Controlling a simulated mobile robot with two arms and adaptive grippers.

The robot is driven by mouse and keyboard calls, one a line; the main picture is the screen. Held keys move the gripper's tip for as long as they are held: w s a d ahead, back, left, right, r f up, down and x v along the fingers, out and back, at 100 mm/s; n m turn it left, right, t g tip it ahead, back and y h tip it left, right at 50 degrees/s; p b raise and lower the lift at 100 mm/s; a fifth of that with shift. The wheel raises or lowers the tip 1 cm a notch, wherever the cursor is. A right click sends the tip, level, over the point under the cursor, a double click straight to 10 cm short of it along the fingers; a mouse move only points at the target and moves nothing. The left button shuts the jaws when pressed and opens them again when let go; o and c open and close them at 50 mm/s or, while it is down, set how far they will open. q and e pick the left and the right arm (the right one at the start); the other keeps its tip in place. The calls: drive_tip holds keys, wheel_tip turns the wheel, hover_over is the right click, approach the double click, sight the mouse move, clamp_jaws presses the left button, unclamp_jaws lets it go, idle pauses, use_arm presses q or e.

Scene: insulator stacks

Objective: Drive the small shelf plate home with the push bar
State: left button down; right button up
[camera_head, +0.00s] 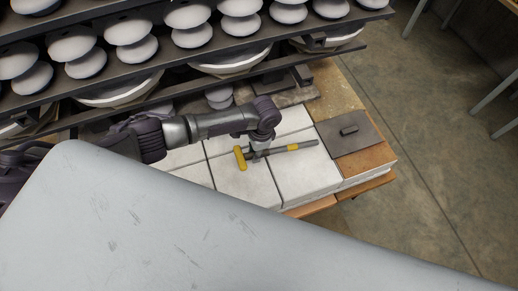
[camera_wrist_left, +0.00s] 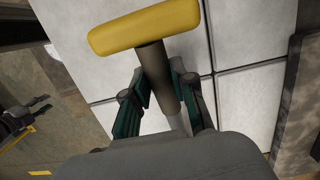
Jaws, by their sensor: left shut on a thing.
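The push bar (camera_head: 306,145) is a dark rod with a yellow crosspiece at its left end and a yellow band farther right. My left gripper (camera_head: 258,148) is shut on its shaft near the crosspiece. In the left wrist view, the fingers (camera_wrist_left: 162,92) close around the dark shaft, and the yellow crosspiece of the push bar (camera_wrist_left: 145,26) shows beyond them. A flat dark plate (camera_head: 365,143) with a small block on top lies on the brown right end of the work surface, apart from the bar's right end. I cannot tell if it is the small shelf plate.
Pale square tiles (camera_head: 243,183) lie under the bar. A dark rack (camera_head: 190,68) with several grey-white insulator stacks stands close behind my left arm. Bare floor (camera_head: 440,150) lies to the right.

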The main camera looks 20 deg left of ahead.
use_arm(q)
drive_tip(key=shift+s+a+r+p, duration=0.15)
drive_tip(key=shift+s+a+p, duration=0.15)
drive_tip(key=shift+a, duration=0.05)
wheel_tip(320, 180, up, 3)
drive_tip(key=p, duration=0.3)
drive_tip(key=shift+r+p, duration=0.6)
drive_tip(key=shift+r, duration=1.85)
